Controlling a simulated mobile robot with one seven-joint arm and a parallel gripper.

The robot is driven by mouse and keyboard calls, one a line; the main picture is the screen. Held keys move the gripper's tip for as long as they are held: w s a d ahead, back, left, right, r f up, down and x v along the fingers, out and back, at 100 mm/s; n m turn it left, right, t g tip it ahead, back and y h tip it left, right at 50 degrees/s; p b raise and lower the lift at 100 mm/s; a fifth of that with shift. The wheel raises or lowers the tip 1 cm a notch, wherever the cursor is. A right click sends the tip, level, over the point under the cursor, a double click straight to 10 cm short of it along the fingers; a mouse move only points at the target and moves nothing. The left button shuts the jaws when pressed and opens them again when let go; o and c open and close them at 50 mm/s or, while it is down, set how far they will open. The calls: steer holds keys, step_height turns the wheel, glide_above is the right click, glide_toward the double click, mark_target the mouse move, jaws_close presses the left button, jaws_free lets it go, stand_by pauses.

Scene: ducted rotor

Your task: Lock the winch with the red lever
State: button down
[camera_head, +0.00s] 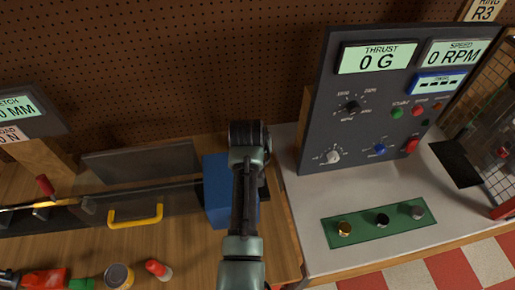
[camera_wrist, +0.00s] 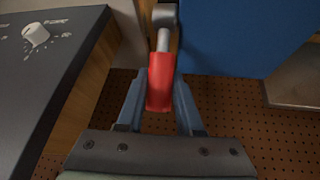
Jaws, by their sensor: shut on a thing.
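A red lever (camera_wrist: 160,82) shows in the wrist view as a red grip on a pale grey rod. The rod runs up to a grey hub (camera_wrist: 164,15) at the top of the picture. My gripper (camera_wrist: 159,92) is shut on the red grip, with one finger on each side of it. A blue block (camera_wrist: 225,35) stands just right of the lever. In the head view the blue block (camera_head: 215,190) is partly behind my arm. My arm hides the gripper and this lever there, and the winch's other parts cannot be made out.
A dark control panel (camera_head: 315,120) with knobs and displays stands close to the right of my arm. It also shows at the left of the wrist view (camera_wrist: 60,80). A yellow handle (camera_head: 135,217) and another red-tipped lever (camera_head: 45,185) are on the left bench. A pegboard wall (camera_head: 180,60) is behind.

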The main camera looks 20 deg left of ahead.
steer(key=shift+f, duration=0.1)
steer(key=c, duration=0.6)
jaws_free()
steer(key=b+v, duration=0.2)
steer(key=v, duration=1.1)
steer(key=shift+w+b, duration=0.1)
steer(key=shift+b, duration=0.2)
